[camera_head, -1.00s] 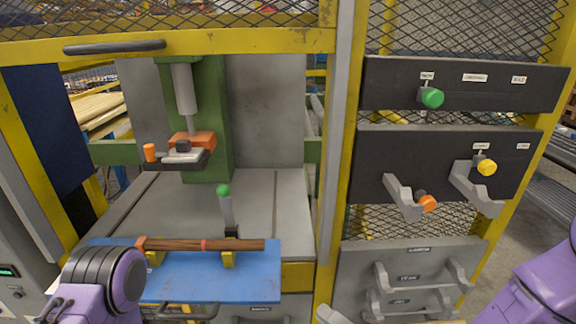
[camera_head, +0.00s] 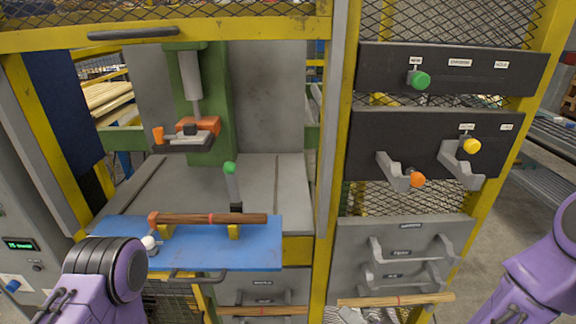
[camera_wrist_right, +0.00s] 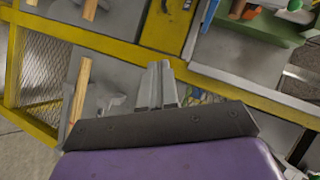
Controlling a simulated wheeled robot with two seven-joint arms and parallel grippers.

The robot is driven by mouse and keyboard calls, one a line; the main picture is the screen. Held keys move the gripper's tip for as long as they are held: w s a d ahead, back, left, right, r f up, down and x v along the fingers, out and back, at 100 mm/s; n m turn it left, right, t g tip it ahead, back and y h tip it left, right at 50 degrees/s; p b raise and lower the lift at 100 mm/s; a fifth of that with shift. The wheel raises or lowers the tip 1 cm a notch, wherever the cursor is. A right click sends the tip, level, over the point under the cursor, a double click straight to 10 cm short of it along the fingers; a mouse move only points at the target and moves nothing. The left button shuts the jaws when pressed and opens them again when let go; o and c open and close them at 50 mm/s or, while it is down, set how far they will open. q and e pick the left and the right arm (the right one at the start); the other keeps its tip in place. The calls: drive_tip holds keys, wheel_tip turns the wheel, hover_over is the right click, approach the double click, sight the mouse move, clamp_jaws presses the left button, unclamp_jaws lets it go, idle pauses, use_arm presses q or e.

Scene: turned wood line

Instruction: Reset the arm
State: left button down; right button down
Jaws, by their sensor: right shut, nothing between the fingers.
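My right gripper (camera_wrist_right: 157,85) shows in the right wrist view with its grey fingers together and nothing between them. It is in front of the yellow frame, to the right of a light wooden rod (camera_wrist_right: 78,90) and apart from it. In the head view my right purple arm (camera_head: 535,270) is at the lower right.
A dark wooden rod (camera_head: 210,218) lies on yellow supports on the blue tray. A light rod (camera_head: 395,300) lies by the grey rack (camera_head: 350,245) with hooks. Dark panels (camera_head: 450,75) carry green, yellow and orange knobs. Yellow posts (camera_head: 335,150) stand between the press and the racks.

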drive_tip(key=s+d+f+g+h, duration=0.3)
drive_tip(key=s+d+f+h, duration=0.15)
drive_tip(key=d+f, duration=0.2)
drive_tip(key=s+d+f+g+h, duration=0.25)
drive_tip(key=s+d+f, duration=0.25)
drive_tip(key=f, duration=0.3)
drive_tip(key=s+d+f+n+g+h, duration=0.1)
drive_tip(key=s+d+f+g+h, duration=0.2)
drive_tip(key=s, duration=0.8)
wheel_tip(320, 180, down, 3)
drive_tip(key=shift+s+d+r, duration=0.15)
drive_tip(key=shift+d+r, duration=0.05)
drive_tip(key=shift+d, duration=0.8)
